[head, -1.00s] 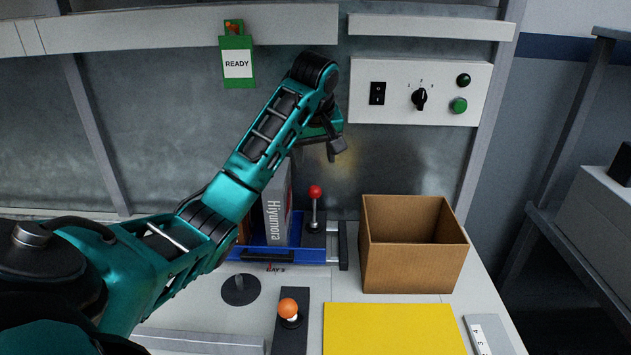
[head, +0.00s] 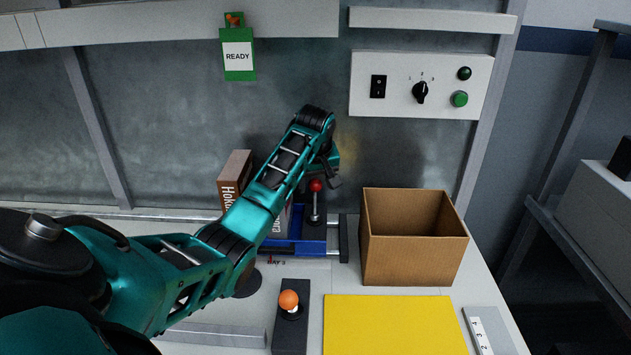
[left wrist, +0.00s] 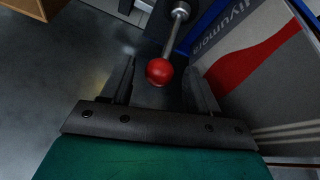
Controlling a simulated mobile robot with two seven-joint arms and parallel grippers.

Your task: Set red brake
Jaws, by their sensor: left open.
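My left gripper (head: 332,178) is right by the knob, pointing down. In the left wrist view the red knob (left wrist: 160,71) shows between the two open fingers of my left gripper (left wrist: 158,82), with gaps on both sides and no clear contact. My left forearm hides part of the bay. My right gripper is not in view.
A grey-and-red carton (left wrist: 245,45) stands close beside the lever, and a brown box (head: 236,172) is left of it. An open cardboard box (head: 413,262) stands to the right. An orange-knobbed lever (head: 289,300) and yellow mat (head: 390,325) are in front.

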